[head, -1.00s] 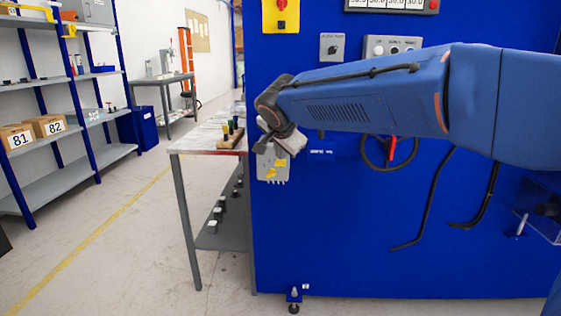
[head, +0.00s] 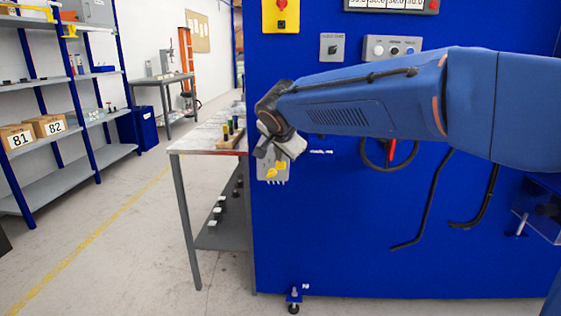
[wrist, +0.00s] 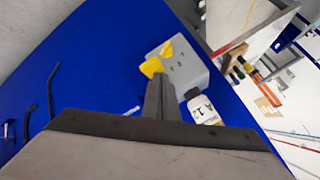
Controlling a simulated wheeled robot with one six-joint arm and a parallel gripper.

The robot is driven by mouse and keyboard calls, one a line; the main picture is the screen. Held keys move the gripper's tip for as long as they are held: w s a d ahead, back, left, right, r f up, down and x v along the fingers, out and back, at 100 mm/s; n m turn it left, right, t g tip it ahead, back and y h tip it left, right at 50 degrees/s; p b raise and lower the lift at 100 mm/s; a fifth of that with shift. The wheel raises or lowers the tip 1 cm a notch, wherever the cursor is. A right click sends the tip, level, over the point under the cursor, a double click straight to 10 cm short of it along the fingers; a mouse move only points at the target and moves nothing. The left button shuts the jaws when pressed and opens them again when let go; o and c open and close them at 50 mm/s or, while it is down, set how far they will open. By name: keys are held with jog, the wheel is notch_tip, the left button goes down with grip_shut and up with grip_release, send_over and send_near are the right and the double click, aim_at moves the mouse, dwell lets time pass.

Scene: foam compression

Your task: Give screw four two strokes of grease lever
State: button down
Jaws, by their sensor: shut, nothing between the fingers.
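A grey plate (head: 266,176) with a yellow lever (head: 271,171) is mounted on the front of the blue machine. In the wrist view the same plate (wrist: 190,68) has small dark marks, and the yellow lever (wrist: 152,66) lies along its left side. My gripper (wrist: 163,82) is shut and empty, its fingertips close to the lever and over the plate's lower edge. I cannot tell whether they touch the lever. In the head view my gripper (head: 263,149) is just above the lever and partly covers the plate. I cannot make out which screw is number four.
A shelf with boxes (head: 52,125) is far left; the floor between is clear.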

jog(key=shift+f, duration=0.55)
dwell(0.7)
jog(key=shift+r, duration=0.1)
dwell(0.4)
jog(key=shift+r, duration=1.65)
jog(key=shift+r, duration=2.55)
